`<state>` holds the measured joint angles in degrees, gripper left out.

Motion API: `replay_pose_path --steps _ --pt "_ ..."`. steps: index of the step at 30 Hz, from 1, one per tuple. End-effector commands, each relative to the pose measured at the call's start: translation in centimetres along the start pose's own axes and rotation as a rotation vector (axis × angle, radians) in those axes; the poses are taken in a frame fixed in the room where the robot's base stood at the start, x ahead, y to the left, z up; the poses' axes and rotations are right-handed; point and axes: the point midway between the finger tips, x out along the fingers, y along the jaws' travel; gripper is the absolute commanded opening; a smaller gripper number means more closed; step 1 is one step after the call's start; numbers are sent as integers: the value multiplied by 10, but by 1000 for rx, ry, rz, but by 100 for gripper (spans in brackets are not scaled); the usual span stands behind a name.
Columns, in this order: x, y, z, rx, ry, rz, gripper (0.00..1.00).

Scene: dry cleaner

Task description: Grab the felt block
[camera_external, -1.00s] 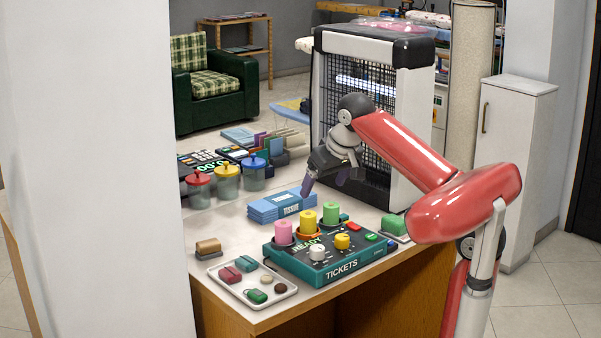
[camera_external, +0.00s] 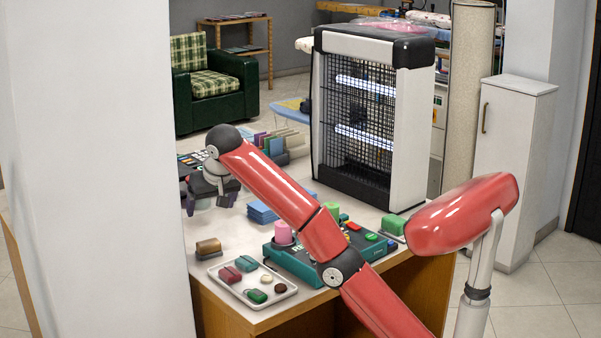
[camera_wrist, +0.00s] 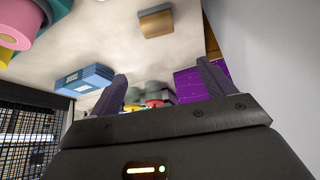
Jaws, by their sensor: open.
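A small tan-brown block with a grey layer (camera_external: 208,248), which looks like the felt block, lies near the counter's left edge, behind the white tray. The wrist view shows it at the top (camera_wrist: 155,22), away from the fingers. My gripper (camera_external: 210,203) is open and empty, above the counter and farther back than the block. In the wrist view its two dark fingers (camera_wrist: 162,72) stand apart, with lidded jars (camera_wrist: 153,97) visible beyond them. A green block (camera_external: 392,224) sits at the counter's right side.
A white tray (camera_external: 243,294) with small coloured items lies at the front. A black-grilled unit (camera_external: 415,130) stands at the back. A wall (camera_external: 95,170) borders the left.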

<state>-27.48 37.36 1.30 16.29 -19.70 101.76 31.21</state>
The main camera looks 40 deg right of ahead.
Motion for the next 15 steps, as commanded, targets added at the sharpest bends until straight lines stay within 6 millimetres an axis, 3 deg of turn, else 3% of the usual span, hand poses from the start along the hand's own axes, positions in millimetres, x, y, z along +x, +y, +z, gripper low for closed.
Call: replay_pose_path --steps 15 --pt "21 -3 10 2 -1 2 82"
